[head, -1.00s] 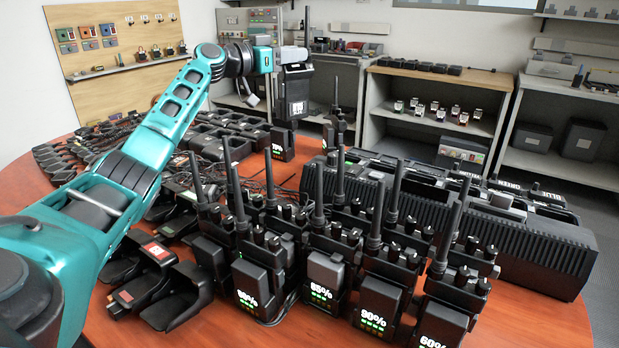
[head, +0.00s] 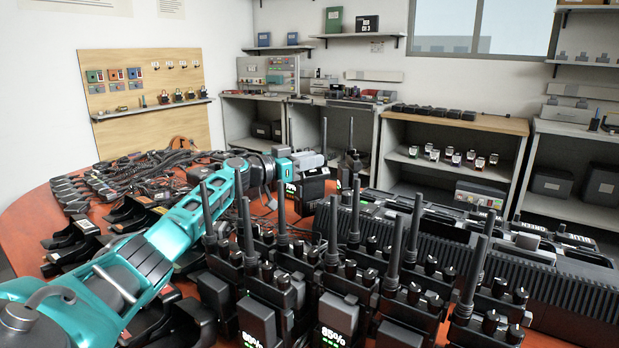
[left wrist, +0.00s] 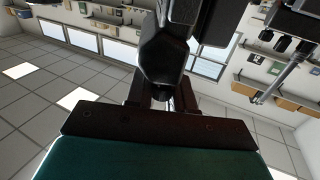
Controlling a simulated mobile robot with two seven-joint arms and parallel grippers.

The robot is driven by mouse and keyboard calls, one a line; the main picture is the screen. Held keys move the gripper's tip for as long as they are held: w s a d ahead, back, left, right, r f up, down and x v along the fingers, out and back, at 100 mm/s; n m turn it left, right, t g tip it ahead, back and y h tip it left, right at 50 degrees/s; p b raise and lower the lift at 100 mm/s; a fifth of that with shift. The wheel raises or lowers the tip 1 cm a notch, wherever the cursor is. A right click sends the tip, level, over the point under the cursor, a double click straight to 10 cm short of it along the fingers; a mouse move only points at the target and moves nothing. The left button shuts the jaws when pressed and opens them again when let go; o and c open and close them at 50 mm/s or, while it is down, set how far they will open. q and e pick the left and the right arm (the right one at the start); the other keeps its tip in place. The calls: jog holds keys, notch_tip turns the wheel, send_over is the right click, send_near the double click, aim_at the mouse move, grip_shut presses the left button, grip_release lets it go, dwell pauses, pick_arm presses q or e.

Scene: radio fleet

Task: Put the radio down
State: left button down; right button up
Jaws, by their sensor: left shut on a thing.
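My left gripper (head: 305,161) reaches over the far middle of the table in the head view. It is shut on a black handheld radio (head: 313,187), whose antenna points up. The radio is upright, low among other radios and chargers. I cannot tell whether its base touches anything. In the left wrist view the dark radio (left wrist: 165,58) shows close up between the fingers, and its lower end is hidden. My right gripper is not in view.
Several upright radios with tall antennas (head: 474,262) fill the front of the red-brown table (head: 32,232). A long black ribbed charger (head: 560,290) stands at right. Empty black charger cups (head: 72,232) and cables (head: 125,172) lie at left. Shelves (head: 455,180) stand behind.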

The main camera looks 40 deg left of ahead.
aim_at(309, 174)
pick_arm(q)
notch_tip(309, 174, down, 4)
jog(key=shift+r+b, duration=0.25)
jog(key=shift+b, duration=0.05)
jog(key=c, duration=1)
grip_release()
jog(key=shift+f, duration=0.1)
jog(key=v, duration=0.7)
jog(key=shift+s, duration=0.3)
